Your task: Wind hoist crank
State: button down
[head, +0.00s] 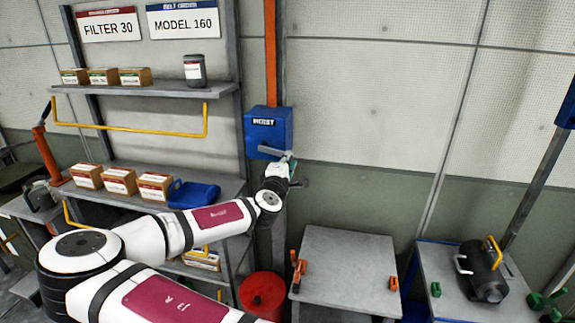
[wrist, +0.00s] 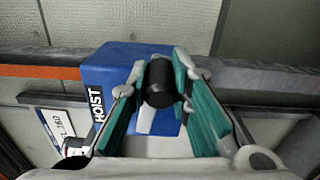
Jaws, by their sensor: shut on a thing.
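The blue hoist box (head: 268,130) is mounted on the orange-and-grey post at the wall; it also fills the middle of the wrist view (wrist: 110,75), labelled HOIST. The crank's black cylindrical handle (wrist: 159,83) sits between the green-padded fingers of my gripper (wrist: 160,68), which is shut on it. A pale strip below the handle, in front of the box, looks like the crank arm (wrist: 148,118). In the head view my gripper (head: 285,163) is just below the box, and my wrist hides most of the crank.
Shelves with small cartons (head: 119,180) and a blue case (head: 193,194) stand left of the post. A grey table (head: 345,270) with orange clamps stands at lower right, beside a red drum (head: 263,295). The wall right of the box is clear.

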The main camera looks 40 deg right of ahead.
jog(key=shift+s+d+r+n, duration=0.1)
jog(key=shift+r+n, duration=0.3)
jog(key=shift+r, duration=0.05)
jog(key=shift+r, duration=0.1)
jog(key=c, duration=1.5)
grip_release()
jog(key=shift+o, duration=0.2)
jog(key=v, duration=1.2)
